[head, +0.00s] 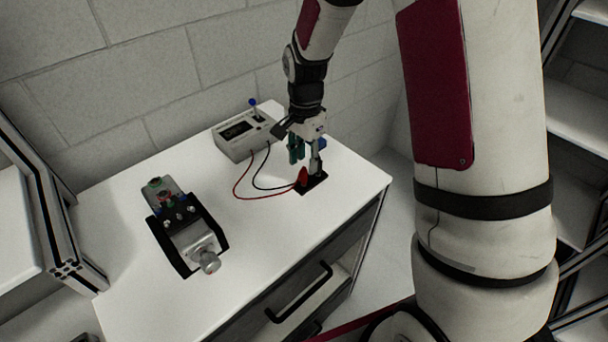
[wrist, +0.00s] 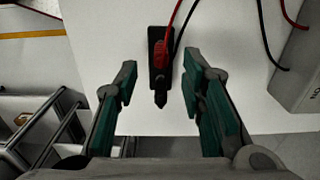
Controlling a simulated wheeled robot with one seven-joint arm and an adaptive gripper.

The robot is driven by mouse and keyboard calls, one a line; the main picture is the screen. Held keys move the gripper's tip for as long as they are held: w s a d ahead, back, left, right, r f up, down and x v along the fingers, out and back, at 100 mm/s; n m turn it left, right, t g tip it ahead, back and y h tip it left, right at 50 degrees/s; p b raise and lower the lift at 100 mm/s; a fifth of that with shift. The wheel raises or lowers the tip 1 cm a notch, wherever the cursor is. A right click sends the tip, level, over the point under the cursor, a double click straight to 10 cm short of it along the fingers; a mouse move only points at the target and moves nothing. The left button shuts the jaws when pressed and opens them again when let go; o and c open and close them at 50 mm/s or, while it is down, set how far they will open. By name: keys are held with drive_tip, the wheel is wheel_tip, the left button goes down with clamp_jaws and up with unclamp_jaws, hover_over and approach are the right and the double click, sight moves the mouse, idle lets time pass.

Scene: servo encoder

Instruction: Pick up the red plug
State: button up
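The red plug (head: 303,176) stands on a small black base plate (head: 318,186) near the right end of the white tabletop, with a red wire running from it. In the wrist view the red plug (wrist: 160,55) sits on the black plate (wrist: 152,36), ahead of and between my fingers. My gripper (head: 306,158) is just above and beside the plug in the head view. In the wrist view my gripper (wrist: 160,88) is open, with teal pads wide apart and nothing between the pads. A dark wire runs close to the plug.
A grey meter box (head: 240,135) with a blue-topped part stands at the back, red and black wires leading from it. A servo device in a black holder (head: 185,230) sits at the left. The cabinet's front edge is close to the plug. The middle tabletop is mostly clear.

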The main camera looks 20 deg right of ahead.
sight(304, 170)
drive_tip(key=shift+a+f+p, duration=0.15)
drive_tip(key=shift+f+p, duration=0.25)
drive_tip(key=shift+f, duration=1.9)
clamp_jaws()
